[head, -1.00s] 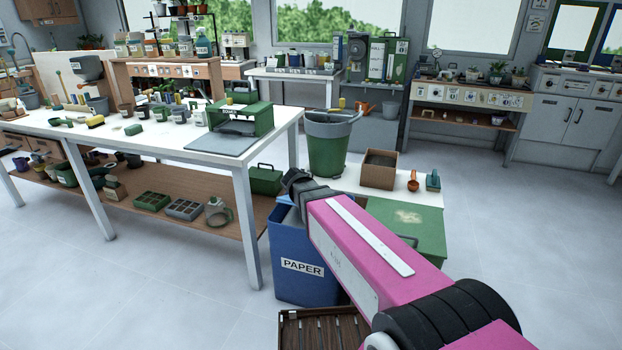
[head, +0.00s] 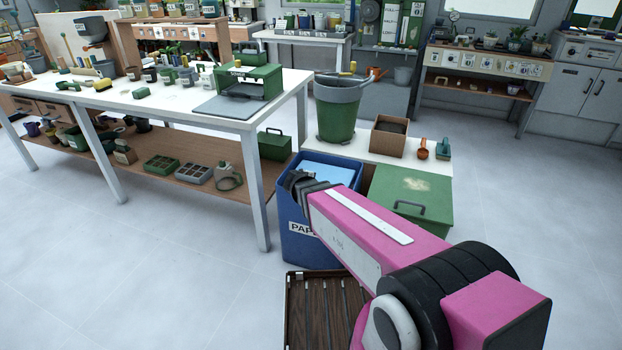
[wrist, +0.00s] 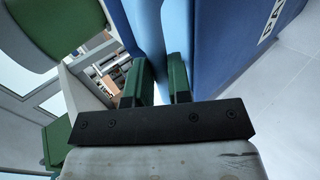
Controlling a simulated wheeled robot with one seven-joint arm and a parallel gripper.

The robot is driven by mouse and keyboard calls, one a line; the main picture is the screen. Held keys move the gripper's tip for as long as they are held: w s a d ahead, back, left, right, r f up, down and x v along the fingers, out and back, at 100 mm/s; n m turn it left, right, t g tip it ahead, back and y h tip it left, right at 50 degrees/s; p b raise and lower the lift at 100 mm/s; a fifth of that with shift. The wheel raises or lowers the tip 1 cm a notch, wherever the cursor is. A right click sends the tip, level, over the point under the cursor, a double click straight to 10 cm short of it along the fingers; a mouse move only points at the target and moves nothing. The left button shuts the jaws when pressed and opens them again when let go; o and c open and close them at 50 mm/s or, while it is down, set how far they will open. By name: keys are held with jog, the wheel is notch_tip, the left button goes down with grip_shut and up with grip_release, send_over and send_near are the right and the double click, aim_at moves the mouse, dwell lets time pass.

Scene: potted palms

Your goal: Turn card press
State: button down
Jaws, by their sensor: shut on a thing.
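A green press-like device (head: 252,81) with an open front stands at the right end of the white bench, a grey board (head: 228,106) in front of it; I take it for the card press. In the wrist view my gripper (wrist: 158,70) has its two green fingers closed on a thin blue wall, which looks like the rim of the blue PAPER bin (wrist: 220,45). The bin (head: 302,250) stands on the floor right of the bench, light blue inside. In the head view my arm hides the fingers and part of the bin's label.
The white bench (head: 180,105) holds several pots and tools. A green bucket (head: 336,108), a cardboard box (head: 388,136) and a green lidded box (head: 408,195) stand behind and right of the bin. A brown slatted crate (head: 318,310) lies in front. The floor at left and right is clear.

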jog(key=shift+f, duration=0.2)
jog(key=c, duration=1.1)
grip_release()
jog(key=shift+o, duration=0.2)
jog(key=v, duration=1.1)
jog(key=shift+f, duration=0.1)
